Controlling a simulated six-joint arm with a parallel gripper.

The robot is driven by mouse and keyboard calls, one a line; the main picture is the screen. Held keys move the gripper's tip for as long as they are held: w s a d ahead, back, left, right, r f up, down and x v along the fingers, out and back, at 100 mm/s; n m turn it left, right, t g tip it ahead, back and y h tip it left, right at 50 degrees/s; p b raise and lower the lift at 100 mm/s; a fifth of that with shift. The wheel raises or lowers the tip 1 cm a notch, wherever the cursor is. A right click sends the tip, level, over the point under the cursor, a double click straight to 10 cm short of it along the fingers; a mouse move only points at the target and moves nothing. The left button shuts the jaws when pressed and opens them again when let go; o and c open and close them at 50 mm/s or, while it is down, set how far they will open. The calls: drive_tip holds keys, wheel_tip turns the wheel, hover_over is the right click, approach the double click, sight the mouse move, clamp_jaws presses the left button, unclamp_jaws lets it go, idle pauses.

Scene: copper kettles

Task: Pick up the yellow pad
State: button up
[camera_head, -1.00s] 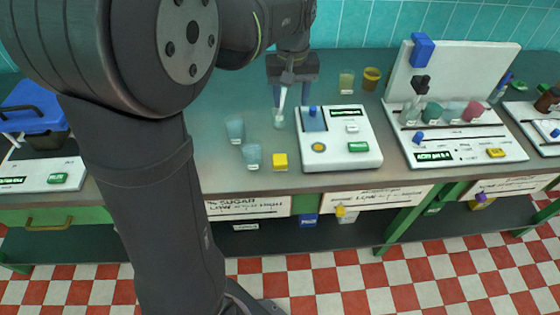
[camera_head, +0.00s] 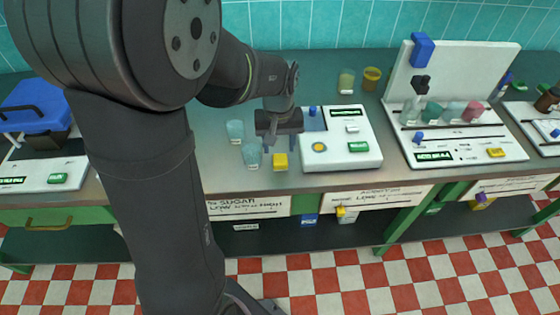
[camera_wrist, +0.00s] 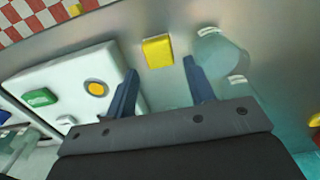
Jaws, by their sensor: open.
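The yellow pad (camera_head: 280,162) is a small square block lying on the grey bench top near its front edge. It also shows in the wrist view (camera_wrist: 158,51), beyond and roughly between my fingertips. My gripper (camera_head: 279,146) is open and empty, just behind and above the pad in the head view. In the wrist view both blue fingers of my gripper (camera_wrist: 162,65) are apart, with bare bench between them. I cannot tell the exact height of the fingertips above the bench.
A white device (camera_head: 345,163) with a yellow round button stands right of the pad. Two clear blue cups (camera_head: 252,157) (camera_head: 235,131) stand close on the left. The bench's front edge is near.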

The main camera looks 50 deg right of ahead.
sight(280, 159)
drive_tip(key=shift+d+f, duration=0.15)
drive_tip(key=shift+f, duration=1.25)
drive_tip(key=shift+d+f, duration=0.15)
drive_tip(key=shift+f, duration=1.25)
drive_tip(key=c, duration=0.7)
